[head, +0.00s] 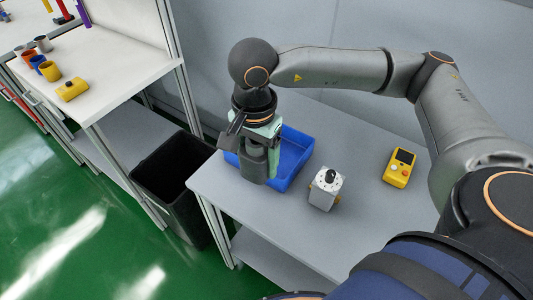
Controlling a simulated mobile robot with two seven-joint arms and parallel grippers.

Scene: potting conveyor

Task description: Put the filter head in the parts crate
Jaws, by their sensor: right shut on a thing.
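The parts crate is a shallow blue open bin (298,143) on the grey table. My right gripper (262,150) points down at the crate's left part, in front of its left side. It is shut on a dark grey cylindrical thing (253,165), which appears to be the filter head. The fingers partly cover it. I cannot tell whether its lower end is touching the table or just above it. My left gripper is not in view.
A silver block with a black knob (326,188) stands right of the crate. A yellow handheld device (399,168) lies farther right. A black bin (172,172) stands left of the table. A white bench (95,60) holds several small cups. The table's front is clear.

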